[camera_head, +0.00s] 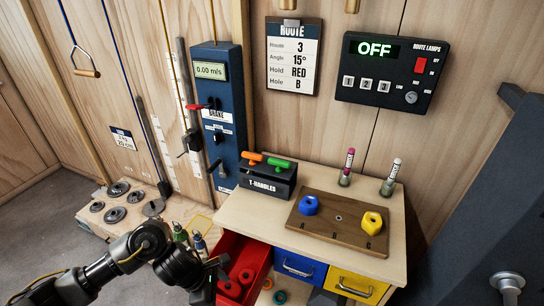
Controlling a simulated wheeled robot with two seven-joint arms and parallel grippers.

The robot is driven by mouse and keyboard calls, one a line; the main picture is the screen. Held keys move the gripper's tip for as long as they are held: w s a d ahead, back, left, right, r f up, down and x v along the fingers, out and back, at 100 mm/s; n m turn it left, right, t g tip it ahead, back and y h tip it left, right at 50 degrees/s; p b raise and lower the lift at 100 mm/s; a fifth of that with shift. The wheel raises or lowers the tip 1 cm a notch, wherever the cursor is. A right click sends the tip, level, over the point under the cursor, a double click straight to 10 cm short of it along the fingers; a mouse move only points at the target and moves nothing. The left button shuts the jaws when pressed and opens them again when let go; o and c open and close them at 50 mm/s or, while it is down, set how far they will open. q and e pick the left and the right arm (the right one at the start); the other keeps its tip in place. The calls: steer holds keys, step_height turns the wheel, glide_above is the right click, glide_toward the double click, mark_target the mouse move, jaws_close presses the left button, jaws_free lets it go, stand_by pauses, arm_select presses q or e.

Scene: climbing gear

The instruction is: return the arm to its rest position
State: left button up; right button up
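My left arm (148,243) comes in from the lower left and bends down over the floor beside the cabinet. Its dark gripper (207,278) is at the bottom, beside the left wall of the open red drawer (257,257). The fingertips are small and dark, so whether they are open or shut on anything is unclear. Red holds (232,290) lie in the drawer. My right gripper is not in view.
The cabinet top (240,212) carries a T-handle block (267,183), two markers and a wooden board (335,238) with blue (309,205) and yellow (371,223) holds. Blue (300,267) and yellow (355,285) drawers are shut. Weight discs (115,214) lie on a low platform left.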

arm_select(q)
steer(key=d+n, duration=0.1)
steer(key=d+n+h, duration=0.1)
steer(key=d, duration=0.1)
steer(key=d+n+t, duration=0.1)
steer(key=shift+w+d+n, duration=0.3)
steer(key=shift+w+n, duration=0.05)
steer(key=shift+n, duration=0.05)
steer(key=d+r+n+t, duration=0.3)
steer(key=n+t, duration=0.2)
steer(key=n, duration=1.1)
steer(key=s+a+f+n+g+y, duration=0.25)
steer(key=s+a+n, duration=0.65)
steer(key=n, duration=0.7)
steer(key=s+a+f+n+g+y, duration=0.1)
steer(key=s+a+n+y, duration=0.2)
steer(key=s+a+n, duration=0.9)
step_height(320, 180, down, 31)
steer(key=w+d+n+b, duration=0.3)
steer(key=b, duration=0.3)
steer(key=s+a+f+g+b, duration=0.2)
steer(key=s+a+f+b, duration=0.1)
steer(key=s+f, duration=1.3)
step_height(320, 180, down, 4)
steer(key=shift+s+a+f+m+b, duration=0.15)
steer(key=shift+s+m+b, duration=0.15)
steer(key=shift+s+b, duration=0.15)
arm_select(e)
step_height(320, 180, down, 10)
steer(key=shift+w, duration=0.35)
